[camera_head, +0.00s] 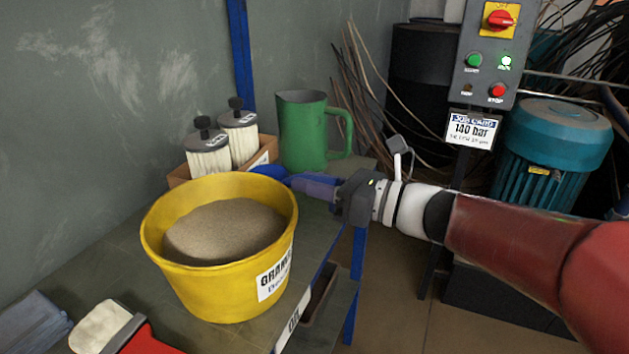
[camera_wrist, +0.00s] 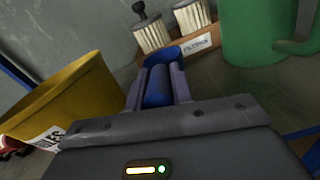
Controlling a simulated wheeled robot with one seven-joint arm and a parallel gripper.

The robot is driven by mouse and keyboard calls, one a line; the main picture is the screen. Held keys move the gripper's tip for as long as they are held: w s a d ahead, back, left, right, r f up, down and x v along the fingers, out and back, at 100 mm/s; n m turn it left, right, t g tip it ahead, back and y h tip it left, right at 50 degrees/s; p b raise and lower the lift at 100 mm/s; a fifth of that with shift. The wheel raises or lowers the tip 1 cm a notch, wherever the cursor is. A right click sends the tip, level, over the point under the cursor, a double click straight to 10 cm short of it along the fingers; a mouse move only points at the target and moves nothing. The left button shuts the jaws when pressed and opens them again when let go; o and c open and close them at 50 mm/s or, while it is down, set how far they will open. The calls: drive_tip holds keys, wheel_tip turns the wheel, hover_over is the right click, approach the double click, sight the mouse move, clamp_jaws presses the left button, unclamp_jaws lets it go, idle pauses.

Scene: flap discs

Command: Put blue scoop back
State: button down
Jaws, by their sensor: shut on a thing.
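My gripper (camera_wrist: 158,82) is shut on the blue scoop (camera_wrist: 160,54), with its fingers on either side of the handle. In the head view the scoop (camera_head: 268,171) shows just behind the right rim of the yellow bucket, partly hidden by it. The yellow bucket (camera_head: 217,290) holds grey-brown granules and stands on the bench. In the wrist view the bucket (camera_wrist: 85,95) is left of my gripper. The scoop is outside the bucket, near the front of the filter box; I cannot tell whether it touches the bench.
A wooden box (camera_head: 262,157) with two white filters stands behind the bucket. A green jug (camera_head: 303,135) is beside it. A red-handled tool (camera_head: 140,338) lies at the bench's front left. A control box (camera_head: 487,55) and teal motor (camera_head: 555,150) stand at the right.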

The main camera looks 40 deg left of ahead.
drive_tip(key=shift+f+b, duration=0.45)
drive_tip(key=shift+f, duration=0.2)
drive_tip(key=c, duration=1.1)
unclamp_jaws()
drive_tip(key=shift+c, duration=0.2)
drive_tip(key=d+f+n+t+h, duration=0.3)
drive_tip(key=d+n+h, duration=0.1)
drive_tip(key=d, duration=0.8)
drive_tip(key=d+f+n+t+h, duration=0.3)
drive_tip(key=d+f+n+h, duration=0.1)
drive_tip(key=d, duration=0.9)
drive_tip(key=d+f+n+t+h, duration=0.2)
drive_tip(key=d+f+n+h, duration=0.1)
drive_tip(key=d, duration=1)
drive_tip(key=shift+s+f+n+t+h+p, duration=0.2)
drive_tip(key=shift+n+t+h+p, duration=0.2)
drive_tip(key=shift+n+h, duration=0.1)
drive_tip(key=d+n+t+h, duration=0.1)
drive_tip(key=d, duration=0.3)
drive_tip(key=s+d+n+h, duration=0.1)
drive_tip(key=d+n+h, duration=0.1)
drive_tip(key=d, duration=0.2)
drive_tip(key=s+d+f+n+t+h, duration=0.1)
drive_tip(key=d+h, duration=0.1)
drive_tip(key=d, duration=0.2)
drive_tip(key=shift+s+d+f+t, duration=0.1)
drive_tip(key=shift+t, duration=0.2)
